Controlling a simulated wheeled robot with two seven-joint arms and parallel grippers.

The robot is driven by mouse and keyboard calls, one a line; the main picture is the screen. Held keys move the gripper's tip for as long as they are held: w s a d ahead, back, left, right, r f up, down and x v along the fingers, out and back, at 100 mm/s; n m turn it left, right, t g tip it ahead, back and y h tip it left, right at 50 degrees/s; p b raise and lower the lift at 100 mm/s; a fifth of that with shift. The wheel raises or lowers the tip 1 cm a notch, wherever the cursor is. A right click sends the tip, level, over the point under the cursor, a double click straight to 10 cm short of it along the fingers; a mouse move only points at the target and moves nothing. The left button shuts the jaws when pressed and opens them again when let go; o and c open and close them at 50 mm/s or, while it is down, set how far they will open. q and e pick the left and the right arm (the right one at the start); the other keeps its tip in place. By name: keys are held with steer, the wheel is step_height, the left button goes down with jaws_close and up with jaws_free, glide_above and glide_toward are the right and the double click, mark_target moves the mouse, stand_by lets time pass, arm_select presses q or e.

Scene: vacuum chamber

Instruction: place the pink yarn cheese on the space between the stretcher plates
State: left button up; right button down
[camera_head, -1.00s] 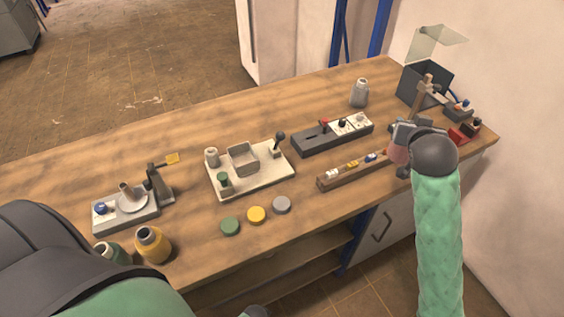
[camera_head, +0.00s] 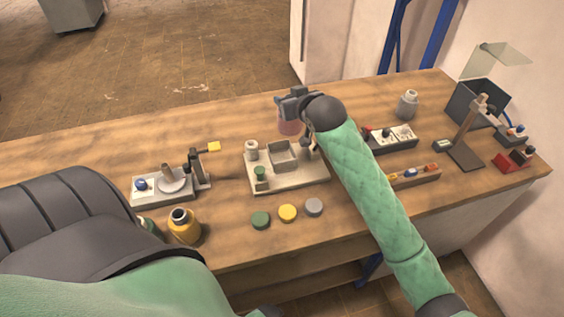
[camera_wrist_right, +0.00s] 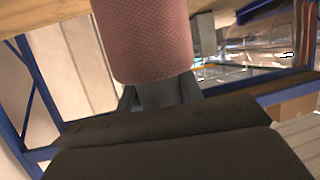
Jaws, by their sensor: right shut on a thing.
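The pink yarn cheese (camera_head: 291,128) is held in my right gripper (camera_head: 292,112), above the back of a pale base plate (camera_head: 290,181). In the right wrist view the cheese (camera_wrist_right: 145,38) is a ribbed pink cylinder close to the dark gripper, its far end cut off by the frame. The gripper is shut on it, and it is clear of the table. I cannot tell which fixture has the stretcher plates, or the space between them. My left gripper is out of view.
The pale base carries a square tub (camera_head: 281,157) and small posts. Green (camera_head: 261,221), yellow (camera_head: 288,213) and grey (camera_head: 313,207) discs lie in front. My right forearm crosses above the right side.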

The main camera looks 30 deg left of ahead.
mark_target(279, 127)
steer(key=f, duration=0.1)
steer(key=s+a+f, duration=0.1)
steer(key=shift+s+a+f+n+g, duration=0.25)
steer(key=shift+a+f+n+g, duration=0.15)
steer(key=shift+s+f, duration=0.1)
steer(key=shift+f, duration=0.25)
steer(key=shift+y, duration=0.3)
step_height(279, 127, down, 5)
steer(key=shift+f+p, duration=0.15)
steer(key=shift+p, duration=1.1)
steer(key=shift+f, duration=0.55)
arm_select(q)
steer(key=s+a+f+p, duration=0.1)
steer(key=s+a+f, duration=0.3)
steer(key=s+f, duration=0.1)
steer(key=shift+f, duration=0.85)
arm_select(e)
step_height(279, 127, down, 3)
steer(key=shift+f, duration=0.1)
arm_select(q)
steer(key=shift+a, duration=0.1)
arm_select(e)
steer(key=shift+f, duration=0.15)
steer(key=c, duration=0.9)
jaws_free()
